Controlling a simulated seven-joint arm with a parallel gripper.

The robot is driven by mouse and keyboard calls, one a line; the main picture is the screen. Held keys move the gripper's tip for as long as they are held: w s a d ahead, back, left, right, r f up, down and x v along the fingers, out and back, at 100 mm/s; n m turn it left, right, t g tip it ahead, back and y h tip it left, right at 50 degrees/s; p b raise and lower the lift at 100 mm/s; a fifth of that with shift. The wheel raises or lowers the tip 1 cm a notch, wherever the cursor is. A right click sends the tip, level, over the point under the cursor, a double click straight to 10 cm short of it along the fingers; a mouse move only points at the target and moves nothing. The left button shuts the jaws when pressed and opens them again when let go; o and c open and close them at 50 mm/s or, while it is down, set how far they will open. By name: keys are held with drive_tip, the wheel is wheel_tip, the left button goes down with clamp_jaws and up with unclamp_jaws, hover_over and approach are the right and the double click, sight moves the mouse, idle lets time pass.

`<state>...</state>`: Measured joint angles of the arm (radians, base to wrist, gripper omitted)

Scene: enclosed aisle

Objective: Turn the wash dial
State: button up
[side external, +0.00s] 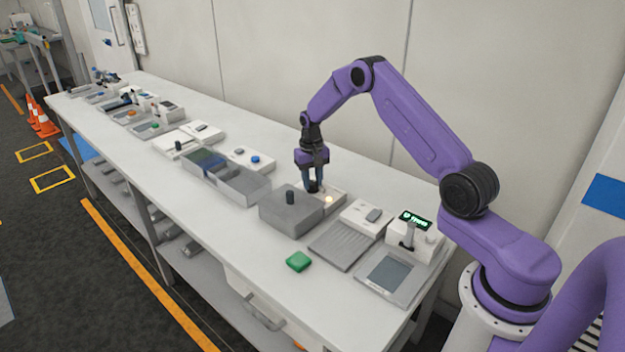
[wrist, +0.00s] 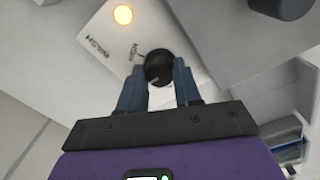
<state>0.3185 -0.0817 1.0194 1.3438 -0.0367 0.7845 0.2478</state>
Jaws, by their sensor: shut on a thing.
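The wash dial (wrist: 158,66) is a small black round knob with a pale pointer mark on a white panel (wrist: 105,45). Lettering that seems to read WASH is printed beside it, upside down in the wrist view. An amber lamp (wrist: 123,14) glows on the same panel, and it also shows in the side view (side external: 328,199). My gripper (side external: 314,184) points straight down over the panel, behind the grey box. Its two blue-grey fingers (wrist: 159,78) are shut on the dial, one on each side. In the side view the fingers partly hide the dial.
A grey box (side external: 283,215) with a black knob (side external: 290,197) on top stands close in front of my gripper. A green block (side external: 299,261) lies near the bench's front edge. The wall is behind.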

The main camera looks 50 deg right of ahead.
sight(311, 183)
idle(0.4)
drive_tip(key=o, duration=1)
drive_tip(key=shift+o, duration=0.2)
drive_tip(key=shift+r, duration=0.15)
wheel_tip(311, 183, up, 17)
drive_tip(key=shift+w+a, duration=0.15)
drive_tip(key=shift+a, duration=0.05)
drive_tip(key=shift+r, duration=0.1)
